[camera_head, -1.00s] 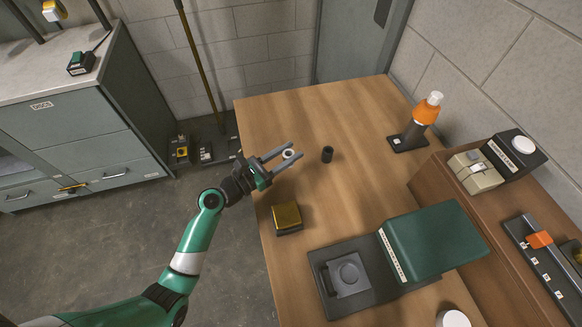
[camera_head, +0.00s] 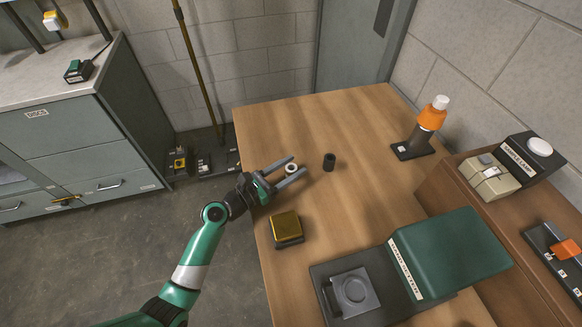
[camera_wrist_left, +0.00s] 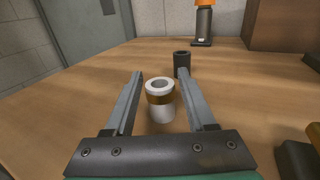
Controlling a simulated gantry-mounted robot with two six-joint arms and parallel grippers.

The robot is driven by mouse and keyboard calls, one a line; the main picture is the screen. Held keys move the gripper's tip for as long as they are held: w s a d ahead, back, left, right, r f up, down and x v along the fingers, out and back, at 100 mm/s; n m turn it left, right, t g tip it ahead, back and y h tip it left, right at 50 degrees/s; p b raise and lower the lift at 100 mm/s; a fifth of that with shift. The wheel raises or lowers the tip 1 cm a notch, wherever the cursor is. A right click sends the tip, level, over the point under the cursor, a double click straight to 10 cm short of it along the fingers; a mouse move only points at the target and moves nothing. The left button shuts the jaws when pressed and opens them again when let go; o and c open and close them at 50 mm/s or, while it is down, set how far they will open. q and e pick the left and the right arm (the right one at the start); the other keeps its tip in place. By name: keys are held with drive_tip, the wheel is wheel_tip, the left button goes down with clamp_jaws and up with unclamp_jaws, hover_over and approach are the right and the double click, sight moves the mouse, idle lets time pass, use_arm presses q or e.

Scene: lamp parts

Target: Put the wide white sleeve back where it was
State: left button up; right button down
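The wide white sleeve (camera_head: 291,168) stands upright on the wooden table near its left edge. In the left wrist view the sleeve (camera_wrist_left: 160,112) is a short white hollow cylinder with a brownish-gold band around its middle. My left gripper (camera_head: 299,164) is open, with one finger on each side of the sleeve. In the wrist view a gap shows between the sleeve and each finger of the gripper (camera_wrist_left: 160,74). My right gripper is not in view.
A black hollow cylinder (camera_head: 329,162) stands just right of the fingers. A gold-topped block (camera_head: 286,227) sits nearer the front. A dark base with a green box (camera_head: 450,252) fills the front right. An orange-and-white bottle shape (camera_head: 432,115) stands at the back right. The table's back middle is clear.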

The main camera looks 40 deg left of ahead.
use_arm(q)
drive_tip(key=shift+o, duration=0.6)
drive_tip(key=shift+r, duration=0.1)
drive_tip(key=shift+r, duration=0.25)
drive_tip(key=s+p, duration=0.1)
drive_tip(key=s, duration=0.3)
drive_tip(key=s+a+p, duration=0.1)
drive_tip(key=s, duration=0.3)
drive_tip(key=s+p, duration=0.1)
drive_tip(key=s, duration=0.3)
drive_tip(key=shift+a+f+p, duration=0.15)
drive_tip(key=shift+p, duration=0.15)
